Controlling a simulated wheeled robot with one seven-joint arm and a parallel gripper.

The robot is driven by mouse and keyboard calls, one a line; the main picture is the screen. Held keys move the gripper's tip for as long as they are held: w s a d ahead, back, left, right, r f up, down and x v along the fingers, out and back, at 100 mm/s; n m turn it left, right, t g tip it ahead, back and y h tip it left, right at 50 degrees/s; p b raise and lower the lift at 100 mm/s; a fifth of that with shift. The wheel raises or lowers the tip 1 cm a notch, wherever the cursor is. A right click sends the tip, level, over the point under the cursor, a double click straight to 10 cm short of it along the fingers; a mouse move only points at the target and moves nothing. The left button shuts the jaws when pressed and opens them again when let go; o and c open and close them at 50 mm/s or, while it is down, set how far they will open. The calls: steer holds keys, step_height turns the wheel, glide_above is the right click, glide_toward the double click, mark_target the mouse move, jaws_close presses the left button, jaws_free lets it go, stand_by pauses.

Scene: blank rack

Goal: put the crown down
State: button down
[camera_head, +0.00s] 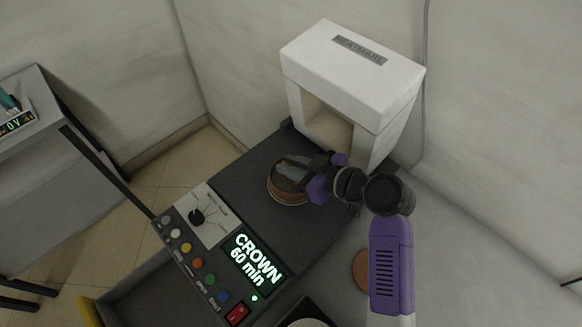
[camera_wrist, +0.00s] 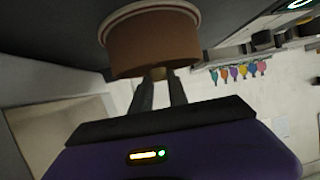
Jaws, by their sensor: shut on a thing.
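A round brown piece (camera_head: 287,197) with a pale rim, which I take to be the crown, is at my gripper (camera_head: 313,172) over the dark top of the bench unit, in front of the white arch. Its upper face looks greyish-green and partly shiny. In the wrist view the brown piece (camera_wrist: 155,46) fills the top middle. The two fingers of my gripper (camera_wrist: 160,82) close on a small tan knob at its side. I cannot tell whether its base touches the dark surface (camera_head: 250,172).
A white arch-shaped housing (camera_head: 345,75) stands behind. A control panel (camera_head: 208,250) with coloured buttons and a display (camera_head: 252,262) reading "CROWN 60 min" is in front. The dark surface left of the piece is clear. A brown disc (camera_head: 360,269) lies near my arm.

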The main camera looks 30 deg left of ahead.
steer(key=shift+f, duration=0.95)
steer(key=shift+f, duration=0.1)
steer(key=c, duration=1.6)
jaws_free()
steer(key=shift+o, duration=0.2)
steer(key=shift+r, duration=0.25)
steer(key=b+v, duration=0.2)
steer(key=v, duration=1)
steer(key=shift+f, duration=0.15)
